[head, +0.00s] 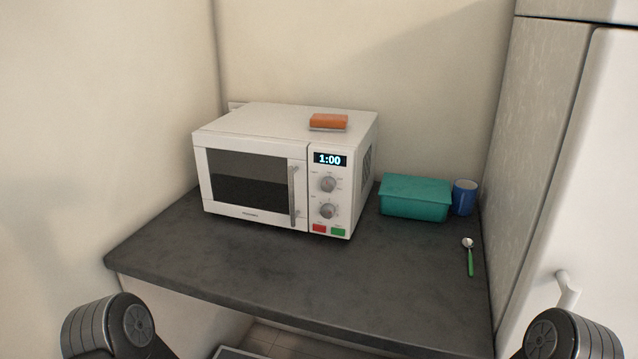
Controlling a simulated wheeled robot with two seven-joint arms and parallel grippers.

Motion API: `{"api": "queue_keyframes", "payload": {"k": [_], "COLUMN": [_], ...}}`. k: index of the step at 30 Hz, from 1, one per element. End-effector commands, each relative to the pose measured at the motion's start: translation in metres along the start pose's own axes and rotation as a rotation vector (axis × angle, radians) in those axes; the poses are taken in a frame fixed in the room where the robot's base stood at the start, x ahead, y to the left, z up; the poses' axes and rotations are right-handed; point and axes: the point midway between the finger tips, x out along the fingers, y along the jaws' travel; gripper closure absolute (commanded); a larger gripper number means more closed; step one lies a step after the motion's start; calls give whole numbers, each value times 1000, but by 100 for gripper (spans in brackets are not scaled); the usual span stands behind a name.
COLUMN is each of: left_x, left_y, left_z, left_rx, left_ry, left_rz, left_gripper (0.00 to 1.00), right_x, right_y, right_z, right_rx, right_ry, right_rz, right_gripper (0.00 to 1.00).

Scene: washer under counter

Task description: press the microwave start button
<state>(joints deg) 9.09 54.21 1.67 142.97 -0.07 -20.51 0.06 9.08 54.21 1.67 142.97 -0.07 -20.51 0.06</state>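A white microwave (250,175) stands on the dark counter with its door shut. Its display (329,160) reads 1:00. Two round knobs sit below the display. Under them are a red button (319,228) on the left and a green button (338,232) on the right, with labels too small to read. Parts of my arms show at the bottom left and bottom right corners, well apart from the microwave. Neither gripper is in the picture.
An orange sponge-like block (328,121) lies on top of the microwave. A teal box (415,197), a blue mug (464,197) and a green-handled spoon (470,256) are to its right. The counter (270,262) in front is clear. A white fridge-like door (585,180) stands at right.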

Motion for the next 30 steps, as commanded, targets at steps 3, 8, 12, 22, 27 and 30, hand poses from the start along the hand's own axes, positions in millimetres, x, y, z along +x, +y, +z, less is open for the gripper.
{"api": "queue_keyframes", "payload": {"k": [3, 8, 12, 22, 27, 30], "left_x": [0, 0, 0, 0, 0, 0], "left_y": [0, 0, 0, 0, 0, 0], "left_z": [0, 0, 0, 0, 0, 0], "left_rx": [0, 0, 0, 0, 0, 0], "left_ry": [0, 0, 0, 0, 0, 0], "left_rz": [0, 0, 0, 0, 0, 0], "left_gripper": [67, 80, 91, 100, 100, 100], "right_x": [0, 0, 0, 0, 0, 0], "right_y": [0, 0, 0, 0, 0, 0], "right_z": [0, 0, 0, 0, 0, 0], "right_rx": [0, 0, 0, 0, 0, 0], "right_ry": [0, 0, 0, 0, 0, 0], "right_rz": [0, 0, 0, 0, 0, 0], "right_gripper": [100, 100, 100, 100, 100, 100]}}
